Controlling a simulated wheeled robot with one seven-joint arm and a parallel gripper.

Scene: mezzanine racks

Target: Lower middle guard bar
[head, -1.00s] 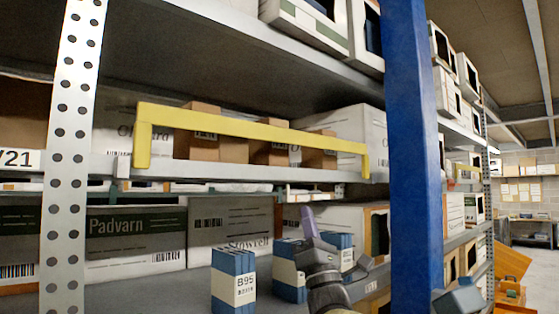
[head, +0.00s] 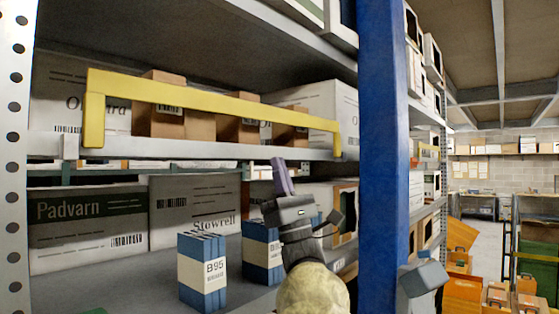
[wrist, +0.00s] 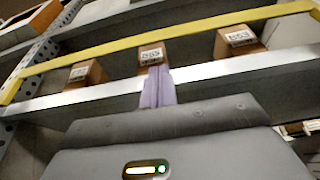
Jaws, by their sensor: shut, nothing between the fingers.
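The yellow middle guard bar (head: 215,103) spans the front of the middle shelf, with a short leg bent down at each end. It stands raised above the shelf's grey front edge (head: 190,149). In the wrist view the bar (wrist: 190,38) crosses the top of the picture, beyond my gripper. My gripper (head: 283,175) has purple fingers pointing up and is shut with nothing in it. It is below the bar's right half, in front of the shelf edge, apart from the bar as far as I can see. The gripper also shows in the wrist view (wrist: 157,86).
Small brown cartons (head: 165,107) stand behind the bar. Blue and white B95 packs (head: 202,270) stand on the lower shelf left of my arm. A blue upright post (head: 382,160) is close on the right, and a perforated upright (head: 14,160) on the left.

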